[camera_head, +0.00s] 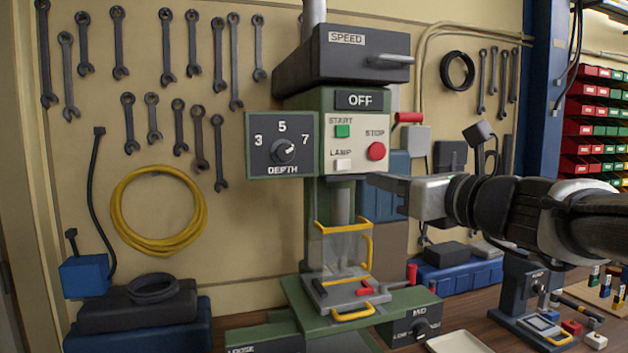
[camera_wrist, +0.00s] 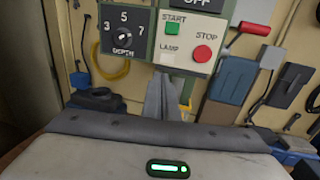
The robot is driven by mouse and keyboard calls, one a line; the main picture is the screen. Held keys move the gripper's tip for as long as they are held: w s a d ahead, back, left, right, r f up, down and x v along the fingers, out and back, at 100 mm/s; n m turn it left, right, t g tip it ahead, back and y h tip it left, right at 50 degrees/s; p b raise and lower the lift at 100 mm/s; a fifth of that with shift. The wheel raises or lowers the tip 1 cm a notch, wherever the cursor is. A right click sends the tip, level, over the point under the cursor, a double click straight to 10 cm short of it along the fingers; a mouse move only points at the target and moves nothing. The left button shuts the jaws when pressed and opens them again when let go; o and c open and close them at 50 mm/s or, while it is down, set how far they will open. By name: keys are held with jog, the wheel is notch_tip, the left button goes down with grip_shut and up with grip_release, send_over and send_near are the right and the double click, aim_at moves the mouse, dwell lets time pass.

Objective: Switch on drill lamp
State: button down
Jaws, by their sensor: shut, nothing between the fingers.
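The green drill press carries a pale control panel (camera_head: 358,133) with a green START button (camera_head: 342,131), a red STOP button (camera_head: 376,151) and a small white LAMP button (camera_head: 343,165). The panel also shows in the wrist view (camera_wrist: 188,40), where the LAMP label is visible and the button under it is hard to make out. My gripper (camera_head: 371,180) is shut and empty, coming in from the right. Its fingertips appear just below and right of the LAMP button in the head view. In the wrist view the fingers (camera_wrist: 164,88) point up towards the panel's lower edge. I cannot tell the exact gap.
A DEPTH dial (camera_head: 283,150) sits left of the panel, and a sign reading OFF (camera_head: 360,100) is above it. A clear guard with a yellow frame (camera_head: 366,245) stands below.

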aim_at(343, 165)
jog(key=x, duration=1)
jog(key=shift+w+a, duration=0.15)
jog(key=shift+w, duration=0.1)
